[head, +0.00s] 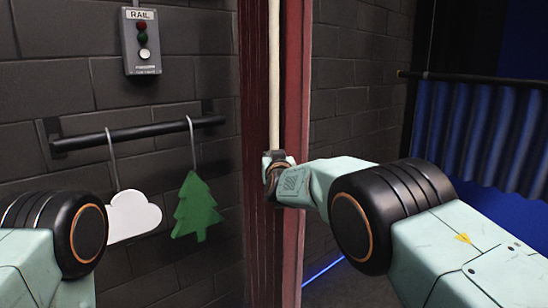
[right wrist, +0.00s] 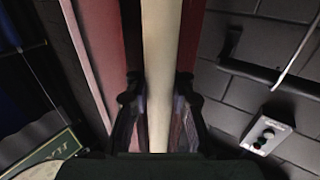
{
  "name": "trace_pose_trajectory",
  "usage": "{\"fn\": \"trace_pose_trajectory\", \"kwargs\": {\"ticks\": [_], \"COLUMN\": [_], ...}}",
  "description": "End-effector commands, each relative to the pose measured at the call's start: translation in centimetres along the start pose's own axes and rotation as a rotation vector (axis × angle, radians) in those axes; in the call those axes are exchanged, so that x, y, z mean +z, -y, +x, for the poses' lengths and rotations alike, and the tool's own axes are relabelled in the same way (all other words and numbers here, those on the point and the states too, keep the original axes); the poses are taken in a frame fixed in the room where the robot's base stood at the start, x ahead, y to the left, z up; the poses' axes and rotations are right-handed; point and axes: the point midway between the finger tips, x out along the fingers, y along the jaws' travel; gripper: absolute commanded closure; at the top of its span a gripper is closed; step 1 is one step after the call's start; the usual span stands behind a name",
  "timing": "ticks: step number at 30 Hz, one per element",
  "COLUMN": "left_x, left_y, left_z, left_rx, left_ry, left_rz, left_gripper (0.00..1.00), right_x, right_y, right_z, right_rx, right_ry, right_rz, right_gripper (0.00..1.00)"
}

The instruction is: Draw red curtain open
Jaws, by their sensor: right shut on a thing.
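A pale cream rope or pole (head: 274,75) runs straight up and down in front of a dark red upright post (head: 297,90). My right gripper (head: 277,163) is shut on this cream length at mid-height in the head view. In the right wrist view the cream length (right wrist: 158,70) passes between the two dark fingers (right wrist: 157,112), with the red post (right wrist: 190,50) behind. No red curtain can be made out. A blue curtain (head: 475,130) hangs from a dark rod at the right. My left arm shows at the lower left, but its gripper is out of frame.
A grey box labelled RAIL (head: 141,42) with red, green and white buttons is on the dark block wall. Below it, a black bar (head: 130,133) carries a hanging white cloud (head: 133,216) and a green tree (head: 196,208). A green lettered board (right wrist: 50,150) shows in the wrist view.

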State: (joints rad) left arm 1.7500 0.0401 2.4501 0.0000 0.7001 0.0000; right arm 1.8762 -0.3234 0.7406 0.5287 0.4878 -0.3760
Motion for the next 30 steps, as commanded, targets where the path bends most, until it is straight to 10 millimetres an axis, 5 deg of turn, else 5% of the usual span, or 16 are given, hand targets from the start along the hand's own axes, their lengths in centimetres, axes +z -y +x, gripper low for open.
{"fn": "trace_pose_trajectory", "kwargs": {"ticks": [8, 9, 19, 30], "left_x": [0.01, 0.01, 0.01, -0.01], "left_y": [0.00, 0.00, 0.00, 0.00], "left_z": [0.02, 0.02, 0.01, 0.01], "left_rx": [0.000, 0.000, 0.000, 0.000], "left_ry": [0.000, 0.000, 0.000, 0.000], "left_rz": [0.000, 0.000, 0.000, 0.000], "left_gripper": [1.00, 1.00, 1.00, 1.00], "right_x": [0.71, 0.71, 0.47, -0.19], "right_y": [0.75, 0.76, 0.70, 0.50], "right_z": [-0.20, -0.19, 0.02, 0.16], "right_rx": [-0.012, -0.012, -0.009, -0.005], "right_ry": [0.013, 0.013, 0.008, 0.003], "right_rz": [-0.006, -0.006, -0.005, -0.002], "right_gripper": [1.00, 0.83, 0.55, 0.53]}}
